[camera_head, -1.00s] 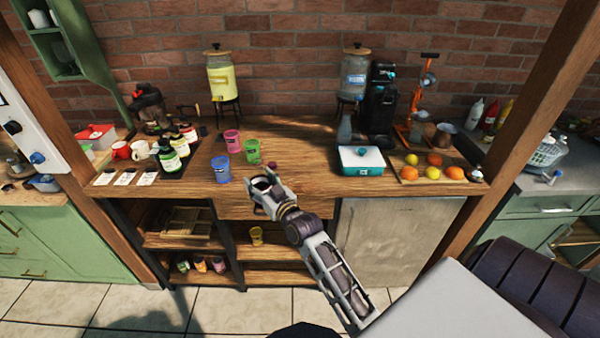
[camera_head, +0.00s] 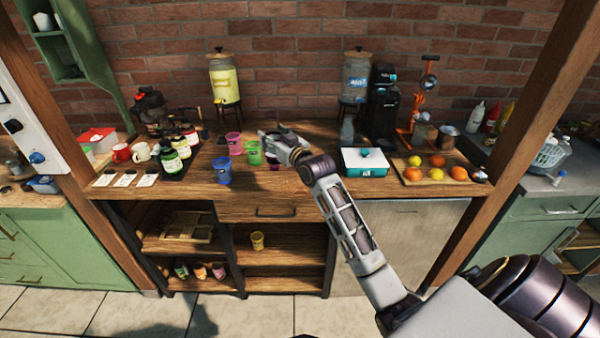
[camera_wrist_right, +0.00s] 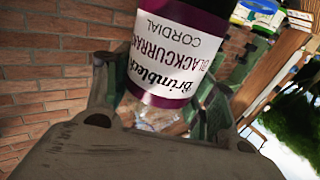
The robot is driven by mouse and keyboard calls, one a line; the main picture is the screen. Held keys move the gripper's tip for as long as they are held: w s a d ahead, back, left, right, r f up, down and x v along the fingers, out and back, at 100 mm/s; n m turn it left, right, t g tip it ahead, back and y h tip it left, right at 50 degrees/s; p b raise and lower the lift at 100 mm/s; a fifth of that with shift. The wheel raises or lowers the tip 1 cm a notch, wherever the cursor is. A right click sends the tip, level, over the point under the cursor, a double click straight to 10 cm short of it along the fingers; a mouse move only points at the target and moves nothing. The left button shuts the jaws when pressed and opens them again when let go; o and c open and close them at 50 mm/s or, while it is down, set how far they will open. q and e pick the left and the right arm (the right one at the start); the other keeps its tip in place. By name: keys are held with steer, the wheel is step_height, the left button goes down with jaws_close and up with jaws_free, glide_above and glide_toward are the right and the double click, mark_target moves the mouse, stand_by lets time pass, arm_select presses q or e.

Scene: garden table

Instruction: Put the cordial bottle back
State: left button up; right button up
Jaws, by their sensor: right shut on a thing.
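The cordial bottle (camera_wrist_right: 178,50) fills the middle of the right wrist view. It has dark contents and a purple-and-white label reading blackcurrant cordial, upside down in that picture. My right gripper (camera_head: 274,141) is shut on it, with one finger at each side of the bottle in the wrist view. In the head view the gripper is above the wooden counter, just right of the green cup, and mostly hides the bottle. Several similar bottles (camera_head: 172,161) stand on a dark tray (camera_head: 172,175) at the left of the counter. My left gripper is not in view.
Pink (camera_head: 235,143), green (camera_head: 254,153) and blue (camera_head: 222,170) cups stand close beside the right gripper. Label cards (camera_head: 125,180) lie at the front left. A teal box (camera_head: 364,162) and a fruit board (camera_head: 408,178) are to the right.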

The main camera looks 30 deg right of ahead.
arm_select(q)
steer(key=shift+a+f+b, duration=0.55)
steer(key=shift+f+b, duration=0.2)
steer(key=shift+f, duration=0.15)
arm_select(e)
steer(key=w+d, duration=0.2)
steer(key=d, duration=0.4)
steer(key=w+d+f+m+h, duration=0.1)
steer(key=w+d, duration=0.1)
steer(key=d, duration=0.5)
steer(key=shift+w, duration=0.4)
steer(key=shift+f, duration=0.1)
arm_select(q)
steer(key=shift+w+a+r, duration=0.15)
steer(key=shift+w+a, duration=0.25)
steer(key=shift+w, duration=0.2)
arm_select(e)
step_height(320, 180, down, 6)
